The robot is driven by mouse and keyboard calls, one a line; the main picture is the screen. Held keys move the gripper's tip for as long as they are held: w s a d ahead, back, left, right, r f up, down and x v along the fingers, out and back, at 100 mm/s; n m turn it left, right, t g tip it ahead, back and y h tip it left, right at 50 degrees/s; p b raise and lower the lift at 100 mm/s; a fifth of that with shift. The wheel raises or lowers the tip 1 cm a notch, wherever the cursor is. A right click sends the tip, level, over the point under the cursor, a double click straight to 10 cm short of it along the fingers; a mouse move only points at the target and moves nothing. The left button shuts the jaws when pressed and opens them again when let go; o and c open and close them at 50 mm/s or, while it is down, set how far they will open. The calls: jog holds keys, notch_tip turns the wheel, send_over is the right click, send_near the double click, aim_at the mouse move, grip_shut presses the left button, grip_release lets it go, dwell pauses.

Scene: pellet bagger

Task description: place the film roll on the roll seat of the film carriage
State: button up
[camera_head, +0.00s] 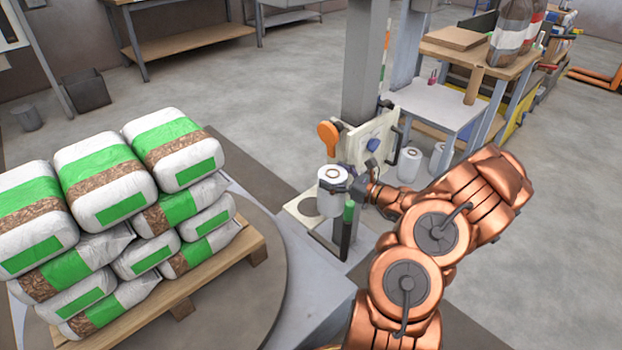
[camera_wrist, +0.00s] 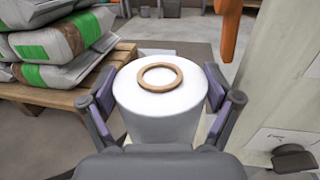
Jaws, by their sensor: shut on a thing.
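The white film roll (camera_head: 331,188) stands upright with a brown core ring on its top. My gripper (camera_head: 340,186) is shut on it from the right side. In the wrist view the roll (camera_wrist: 158,122) sits between the two pads of my gripper (camera_wrist: 159,92), one on each side. The film carriage (camera_head: 372,140) shows as a cream panel on the grey post, just behind the roll. A pale plate with a grey round spot, apparently the roll seat (camera_head: 309,207), lies low beside the roll, partly hidden by it. I cannot tell whether the roll touches it.
An orange paddle-shaped part (camera_head: 328,133) stands close behind the roll, and a green-topped dark handle (camera_head: 348,225) close in front. Stacked bags on a pallet (camera_head: 185,290) fill the left. Other white rolls (camera_head: 409,164) stand right of the carriage.

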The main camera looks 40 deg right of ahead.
jog(key=b+x, duration=0.1)
jog(key=x, duration=0.5)
jog(key=shift+w+a, duration=0.15)
jog(key=shift+w, duration=0.15)
jog(key=shift+w+a+f+b, duration=0.15)
jog(key=shift+f+b, duration=0.15)
jog(key=shift+f, duration=0.25)
jog(key=shift+w+d+f+b, duration=0.15)
jog(key=shift+f+b, duration=0.1)
jog(key=shift+f, duration=0.35)
jog(key=shift+w+a+f+b, duration=0.15)
jog(key=shift+f+b, duration=0.15)
jog(key=shift+f, duration=0.25)
jog(key=o, duration=1.6)
jog(key=shift+f, duration=0.15)
jog(key=shift+c, duration=0.2)
jog(key=p, duration=0.3)
send_near(320, 169)
jog(key=f, duration=0.1)
jog(key=w+f, duration=0.1)
jog(key=f, duration=0.2)
jog(key=shift+w+f, duration=0.2)
jog(key=shift+w, duration=0.15)
